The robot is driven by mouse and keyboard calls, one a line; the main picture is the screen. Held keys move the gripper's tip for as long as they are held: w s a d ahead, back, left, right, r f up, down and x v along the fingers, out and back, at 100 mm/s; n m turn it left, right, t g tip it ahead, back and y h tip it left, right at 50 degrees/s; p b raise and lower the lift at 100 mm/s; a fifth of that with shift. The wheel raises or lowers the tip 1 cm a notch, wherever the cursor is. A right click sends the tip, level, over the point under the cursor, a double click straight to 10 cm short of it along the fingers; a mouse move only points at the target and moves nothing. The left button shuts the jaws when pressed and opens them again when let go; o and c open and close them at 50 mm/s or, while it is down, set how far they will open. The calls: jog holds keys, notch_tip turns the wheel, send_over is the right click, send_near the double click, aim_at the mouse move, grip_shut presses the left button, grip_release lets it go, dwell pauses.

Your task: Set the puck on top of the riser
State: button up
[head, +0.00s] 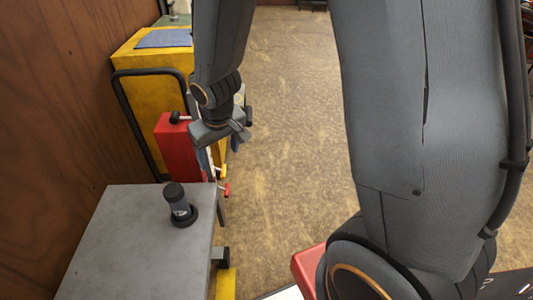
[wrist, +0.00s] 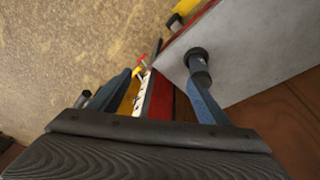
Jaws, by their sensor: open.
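A dark upright cylinder (head: 178,202) with a wider black foot (head: 184,219) stands near the right edge of a grey table (head: 130,245). It also shows in the wrist view (wrist: 199,71), just beyond the right finger and partly hidden by it. I cannot tell for certain which part is the puck or the riser; no separate puck is clearly visible. My gripper (head: 222,155) is open, with nothing seen between its blue fingers (wrist: 160,76). In the head view it hangs beyond the table's far right corner, apart from the cylinder.
Beyond the table stand a red box (head: 178,150), a black tubular rail (head: 124,100) and a yellow cabinet (head: 145,85) with a blue pad (head: 164,38) on top. A wooden wall (head: 50,100) closes the left side. The floor (head: 285,130) right of my gripper is open.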

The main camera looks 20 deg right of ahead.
jog(key=s+d+r+m+g, duration=0.2)
jog(key=s+d+r, duration=0.3)
jog(key=s+d, duration=0.5)
jog(key=shift+s+d+r+m, duration=0.3)
jog(key=shift+s+m, duration=0.25)
jog(key=shift+m, duration=0.05)
